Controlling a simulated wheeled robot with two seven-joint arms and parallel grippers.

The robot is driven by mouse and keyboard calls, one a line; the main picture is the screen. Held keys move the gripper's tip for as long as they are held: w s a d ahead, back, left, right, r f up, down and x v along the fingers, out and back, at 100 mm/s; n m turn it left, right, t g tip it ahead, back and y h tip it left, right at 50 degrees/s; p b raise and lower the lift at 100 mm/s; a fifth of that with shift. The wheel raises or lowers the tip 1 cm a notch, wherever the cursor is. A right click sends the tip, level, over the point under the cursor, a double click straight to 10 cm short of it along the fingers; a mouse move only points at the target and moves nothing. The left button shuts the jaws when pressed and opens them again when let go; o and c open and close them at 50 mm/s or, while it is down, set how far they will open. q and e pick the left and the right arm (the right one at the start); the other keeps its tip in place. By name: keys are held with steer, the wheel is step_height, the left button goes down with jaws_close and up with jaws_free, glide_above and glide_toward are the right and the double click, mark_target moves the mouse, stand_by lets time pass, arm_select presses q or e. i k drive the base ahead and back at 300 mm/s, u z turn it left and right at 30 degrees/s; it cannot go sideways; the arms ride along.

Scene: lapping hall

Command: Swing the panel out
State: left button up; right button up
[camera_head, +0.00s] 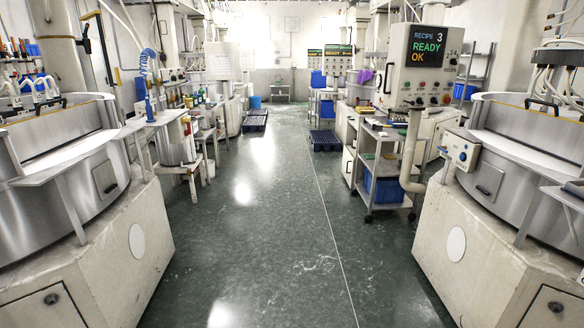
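A white control panel (418,65) stands at the right of the aisle, on a thick pale post (411,150) that curves at its foot. Its dark screen (427,46) reads "RECIPE 3", "READY" and "OK". Several buttons, one of them red, sit on its face below and beside the screen. The panel faces roughly toward me. Neither of my grippers shows in the view.
Large round lapping machines stand close on the left (70,150) and right (525,150). A wheeled cart (382,200) with a blue bin (384,188) stands below the panel. Dark blue pallets (325,140) lie farther back. The green aisle floor (265,235) is clear.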

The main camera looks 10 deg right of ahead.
mark_target(395, 91)
steer(key=i, duration=2.35)
steer(key=z, duration=1.8)
steer(key=i, duration=0.7)
steer(key=u, duration=1.2)
steer(key=k, duration=0.6)
steer(key=u, duration=0.65)
steer(key=i, duration=0.65)
steer(key=z, duration=0.05)
